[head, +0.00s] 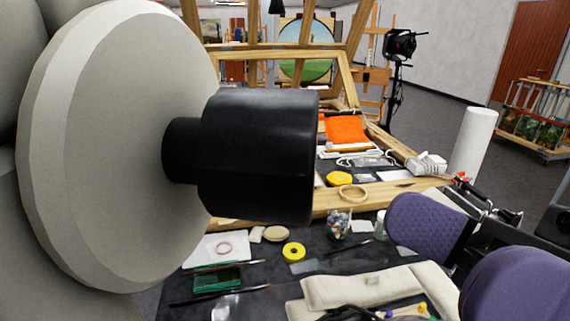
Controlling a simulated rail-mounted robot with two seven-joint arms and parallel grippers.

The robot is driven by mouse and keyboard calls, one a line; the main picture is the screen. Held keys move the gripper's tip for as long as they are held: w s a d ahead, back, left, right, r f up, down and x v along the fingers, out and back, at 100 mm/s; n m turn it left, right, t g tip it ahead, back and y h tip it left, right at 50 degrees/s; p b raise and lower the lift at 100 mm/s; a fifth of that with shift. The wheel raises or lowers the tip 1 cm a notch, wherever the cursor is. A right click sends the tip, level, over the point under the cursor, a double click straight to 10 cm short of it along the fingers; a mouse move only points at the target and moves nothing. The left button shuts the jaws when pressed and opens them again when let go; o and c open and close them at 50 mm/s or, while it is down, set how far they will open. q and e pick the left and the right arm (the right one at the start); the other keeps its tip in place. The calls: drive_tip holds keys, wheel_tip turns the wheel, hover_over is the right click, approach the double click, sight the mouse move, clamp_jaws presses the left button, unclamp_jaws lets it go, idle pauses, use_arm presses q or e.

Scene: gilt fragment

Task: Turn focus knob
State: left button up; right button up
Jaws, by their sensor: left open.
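The black focus knob (262,155) is a short thick cylinder, very large and close, left of centre. A thinner black neck joins it to a big pale grey disc (115,150) at the left edge. My left gripper (466,255) shows at the lower right as two rounded purple-blue pads with dark backing. Its pads are apart, with nothing visible between them. They are to the right of the knob and lower, clear of it in the picture. Its depth relative to the knob is hard to tell. My right gripper is not in view.
A dark worktable (345,256) holds a beige cushion (365,287), a yellow tape roll (293,252), a green box (217,280) and brushes. A wooden frame (405,189) and white roll (473,140) stand behind. Open space shows between knob and pads above the table.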

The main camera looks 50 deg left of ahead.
sight(270, 160)
use_arm(q)
drive_tip(key=b+x, duration=0.1)
drive_tip(key=x, duration=0.9)
drive_tip(key=shift+s+a+r, duration=0.15)
drive_tip(key=shift+s+a, duration=0.1)
drive_tip(key=shift+a, duration=0.05)
drive_tip(key=shift+c, duration=0.4)
drive_tip(key=c, duration=0.8)
drive_tip(key=shift+c, duration=0.2)
drive_tip(key=shift+m, duration=0.4)
drive_tip(key=m+t+p, duration=0.1)
drive_tip(key=m+t, duration=0.1)
drive_tip(key=m, duration=0.2)
drive_tip(key=shift+y, duration=0.4)
drive_tip(key=shift+m+t+p, duration=0.3)
drive_tip(key=shift+m+t, duration=0.3)
drive_tip(key=shift+m, duration=1)
